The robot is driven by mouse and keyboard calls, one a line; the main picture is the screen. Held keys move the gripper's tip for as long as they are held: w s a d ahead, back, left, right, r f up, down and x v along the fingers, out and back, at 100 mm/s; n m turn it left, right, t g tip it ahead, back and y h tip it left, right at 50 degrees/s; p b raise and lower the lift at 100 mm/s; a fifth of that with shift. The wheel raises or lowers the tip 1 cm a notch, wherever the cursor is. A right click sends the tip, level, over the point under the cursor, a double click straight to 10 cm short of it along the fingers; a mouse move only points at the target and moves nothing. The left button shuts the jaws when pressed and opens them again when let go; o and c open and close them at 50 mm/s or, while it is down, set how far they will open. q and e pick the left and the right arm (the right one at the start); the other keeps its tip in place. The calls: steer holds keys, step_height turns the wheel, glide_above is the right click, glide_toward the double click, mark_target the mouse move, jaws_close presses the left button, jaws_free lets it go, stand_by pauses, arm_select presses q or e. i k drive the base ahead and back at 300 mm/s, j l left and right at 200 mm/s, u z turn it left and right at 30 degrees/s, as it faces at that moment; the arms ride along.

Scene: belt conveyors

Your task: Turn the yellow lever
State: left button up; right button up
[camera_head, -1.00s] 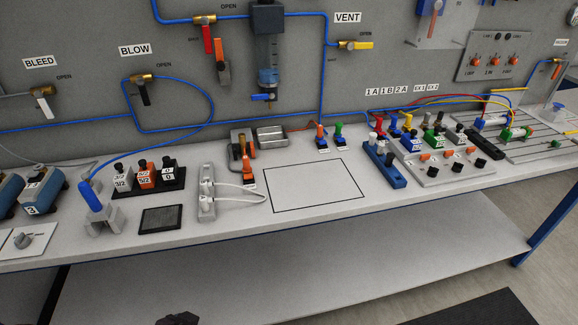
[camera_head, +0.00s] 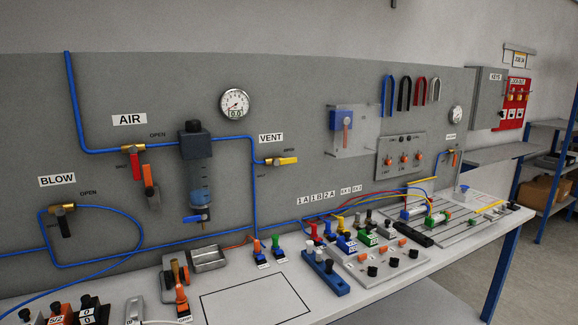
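The yellow lever (camera_head: 284,161) is on a small brass valve under the VENT label (camera_head: 271,138), on the grey wall panel near the middle of the view. It points right and lies roughly horizontal, below a small OPEN marking. A blue hose runs to this valve from above and continues down beside it. Neither of my grippers shows in the view.
The AIR valve with a red lever (camera_head: 137,164) and the filter unit (camera_head: 198,170) are left of the yellow lever. The workbench (camera_head: 215,275) below holds several valves, plugs and a connector board (camera_head: 385,263). The wall around the lever looks clear.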

mark_target(276, 161)
steer(key=i+l, duration=0.2)
steer(key=l, duration=0.15)
steer(key=i+l+u, duration=0.15)
steer(key=l, duration=0.2)
steer(key=i+l, duration=0.2)
steer(key=l, duration=0.15)
steer(key=i+l+u, duration=0.15)
steer(key=l, duration=0.2)
steer(key=i+l, duration=0.2)
steer(key=l, duration=0.2)
steer(key=i+l+u, duration=0.15)
steer(key=l, duration=0.25)
